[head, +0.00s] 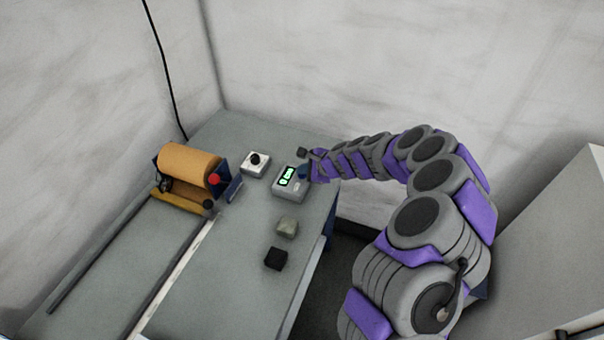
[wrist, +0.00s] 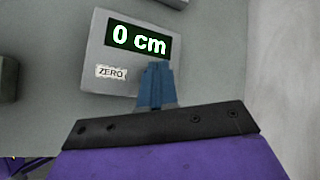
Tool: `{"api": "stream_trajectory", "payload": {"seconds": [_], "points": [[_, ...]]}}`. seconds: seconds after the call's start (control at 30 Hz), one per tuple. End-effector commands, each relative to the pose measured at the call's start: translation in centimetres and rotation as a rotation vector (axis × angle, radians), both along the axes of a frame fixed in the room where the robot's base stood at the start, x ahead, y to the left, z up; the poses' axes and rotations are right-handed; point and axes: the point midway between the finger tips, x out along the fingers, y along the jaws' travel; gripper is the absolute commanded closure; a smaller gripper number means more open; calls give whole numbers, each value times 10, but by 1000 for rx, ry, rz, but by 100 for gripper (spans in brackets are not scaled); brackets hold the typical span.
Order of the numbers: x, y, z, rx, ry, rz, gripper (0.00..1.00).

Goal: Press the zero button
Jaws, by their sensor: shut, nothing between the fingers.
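The display box (head: 290,184) is a small light grey unit with a green-lit screen, standing on the grey table near its right edge. In the wrist view the box (wrist: 97,45) fills the upper middle, its screen (wrist: 140,38) reads "0 cm", and a "ZERO" label (wrist: 111,73) is below it on the left. My gripper (wrist: 158,66) is shut and empty, its blue fingertips over the box's lower right, just right of the label. No button shows; the fingers may hide it. I cannot tell whether they touch the box. In the head view my gripper (head: 304,171) is at its right side.
A copper foil roll (head: 189,163) on a stand with a red knob is at the left. A white box with a black knob (head: 256,161) stands beside the display box. A grey block (head: 287,226) and a black block (head: 276,258) lie nearer. Walls close the back.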

Motion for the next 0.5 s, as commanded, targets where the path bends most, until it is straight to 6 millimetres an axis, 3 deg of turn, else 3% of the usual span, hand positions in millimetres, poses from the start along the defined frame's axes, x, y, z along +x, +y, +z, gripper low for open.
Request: {"api": "stream_trajectory", "payload": {"seconds": [0.5], "points": [[0, 0, 8, 0, 0, 0, 100]]}}
